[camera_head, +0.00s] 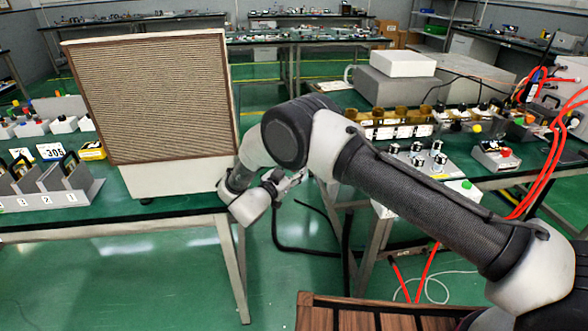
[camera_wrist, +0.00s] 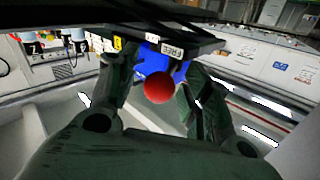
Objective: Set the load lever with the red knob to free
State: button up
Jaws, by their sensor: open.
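The red knob (camera_wrist: 158,88) is a round ball in the middle of the wrist view. It sits in front of a blue part (camera_wrist: 152,64) under a dark plate. In the head view my gripper (camera_head: 284,182) is beside the right end of the left bench. I cannot make out the knob or lever there.
A large beige panel with a ribbed face (camera_head: 150,100) stands on the left bench, close to my arm. A right bench holds knobbed boxes (camera_head: 418,160) and red cables (camera_head: 553,150). A wooden slatted surface (camera_head: 375,315) is at the bottom. Green floor shows between the benches.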

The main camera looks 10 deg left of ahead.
jog(key=v, duration=1.2)
